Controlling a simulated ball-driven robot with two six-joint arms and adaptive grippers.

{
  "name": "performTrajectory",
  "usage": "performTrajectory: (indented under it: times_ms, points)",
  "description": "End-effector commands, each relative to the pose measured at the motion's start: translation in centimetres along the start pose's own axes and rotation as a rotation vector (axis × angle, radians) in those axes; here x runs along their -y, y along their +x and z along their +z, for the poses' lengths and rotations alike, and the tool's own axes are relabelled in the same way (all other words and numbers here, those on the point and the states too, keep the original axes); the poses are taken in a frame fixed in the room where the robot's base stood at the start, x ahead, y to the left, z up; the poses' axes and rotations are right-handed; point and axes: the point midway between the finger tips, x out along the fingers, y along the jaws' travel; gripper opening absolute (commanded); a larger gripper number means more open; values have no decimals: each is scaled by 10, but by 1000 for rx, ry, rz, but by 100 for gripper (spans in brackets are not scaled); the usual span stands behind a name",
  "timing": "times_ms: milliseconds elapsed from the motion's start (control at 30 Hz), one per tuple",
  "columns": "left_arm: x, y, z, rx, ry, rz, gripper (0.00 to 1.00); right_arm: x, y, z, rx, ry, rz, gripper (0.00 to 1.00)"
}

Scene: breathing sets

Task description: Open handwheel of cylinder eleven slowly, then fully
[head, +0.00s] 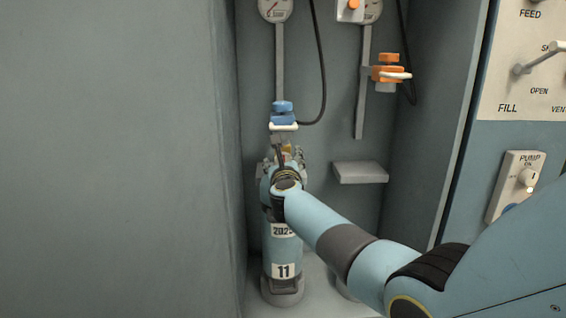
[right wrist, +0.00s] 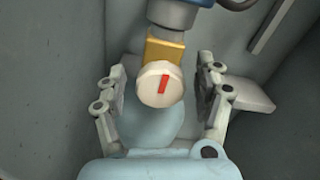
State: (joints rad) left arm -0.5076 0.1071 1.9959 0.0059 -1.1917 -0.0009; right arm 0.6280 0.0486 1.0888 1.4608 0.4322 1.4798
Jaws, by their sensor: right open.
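Cylinder eleven (head: 283,248), light blue and labelled 11, stands upright in the recess. In the right wrist view its shoulder (right wrist: 150,124) shows below a brass valve block (right wrist: 165,52). The handwheel (right wrist: 160,84) is a round whitish knob with a red mark, slightly tilted off vertical. My right gripper (right wrist: 163,88) is open, one finger on each side of the handwheel, with gaps on both sides. In the head view my right gripper (head: 284,160) hides the handwheel and most of the valve. My left gripper is not in view.
A blue connector (head: 282,112) sits above the valve under a pipe and gauge (head: 275,9). An orange connector (head: 389,70) hangs to the right, above a grey shelf (head: 360,172). A panel with a pump switch (head: 516,186) is at right. A bare wall (head: 120,150) fills the left.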

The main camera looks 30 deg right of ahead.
Motion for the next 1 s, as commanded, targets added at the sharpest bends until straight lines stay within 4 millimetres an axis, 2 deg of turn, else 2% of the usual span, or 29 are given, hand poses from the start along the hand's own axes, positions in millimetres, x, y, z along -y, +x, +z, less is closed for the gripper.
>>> performTrajectory:
  times_ms: [67,467,767,1000]
  points:
    - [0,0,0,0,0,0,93,0,0,0,0,0,0,66]
    - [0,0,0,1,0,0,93,0,0,0,0,-1,0,13]
    - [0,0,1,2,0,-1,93,0,-1,0,-1,-37,0,13]
    - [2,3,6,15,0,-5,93,-1,0,1,-1,-169,0,13]
